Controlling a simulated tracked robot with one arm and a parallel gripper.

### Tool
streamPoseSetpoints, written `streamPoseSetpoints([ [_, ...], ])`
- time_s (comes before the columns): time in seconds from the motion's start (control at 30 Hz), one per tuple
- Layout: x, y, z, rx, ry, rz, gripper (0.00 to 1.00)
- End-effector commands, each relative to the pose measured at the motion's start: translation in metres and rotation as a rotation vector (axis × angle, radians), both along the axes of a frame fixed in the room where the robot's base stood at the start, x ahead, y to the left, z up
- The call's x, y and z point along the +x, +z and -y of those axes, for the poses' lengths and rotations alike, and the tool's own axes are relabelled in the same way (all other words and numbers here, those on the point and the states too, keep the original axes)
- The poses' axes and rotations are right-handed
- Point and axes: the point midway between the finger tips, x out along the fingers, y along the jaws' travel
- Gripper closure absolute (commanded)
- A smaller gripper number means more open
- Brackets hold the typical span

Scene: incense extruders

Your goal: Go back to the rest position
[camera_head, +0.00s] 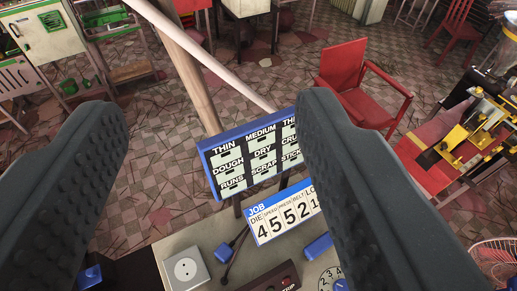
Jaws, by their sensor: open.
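My gripper (212,128) is open, with its two dark, ridged fingers spread wide apart at the left and right of the view. Nothing is between the fingers. Beyond them stands a blue-framed board (233,175) with words such as THIN, MEDIUM, DOUGH and DRY. Below it is a blue and white JOB sign (279,222) with number cards reading 4, 5, 5, 2 and more. The right finger hides the right ends of both signs.
A grey panel (186,237) at the bottom bears a white socket plate (185,269), a dark red box (275,283) and a dial (330,279). A red chair (358,88) and a yellow machine (470,130) stand at the right. Pale poles (187,84) cross the upper middle. Tiled floor (150,165) lies beyond.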

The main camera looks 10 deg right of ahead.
Motion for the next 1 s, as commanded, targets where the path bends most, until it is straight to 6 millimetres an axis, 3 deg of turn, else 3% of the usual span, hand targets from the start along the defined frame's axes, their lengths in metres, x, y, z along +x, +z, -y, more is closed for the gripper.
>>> streamPoseSetpoints([
  [0.33, 0.001, -0.008, 0.000, -0.002, 0.000, -0.002, 0.46],
  [0.73, 0.001, -0.072, 0.000, -0.002, 0.000, -0.002, 0.46],
  [1.0, 0.001, -0.072, 0.000, -0.002, 0.000, -0.002, 0.49],
])
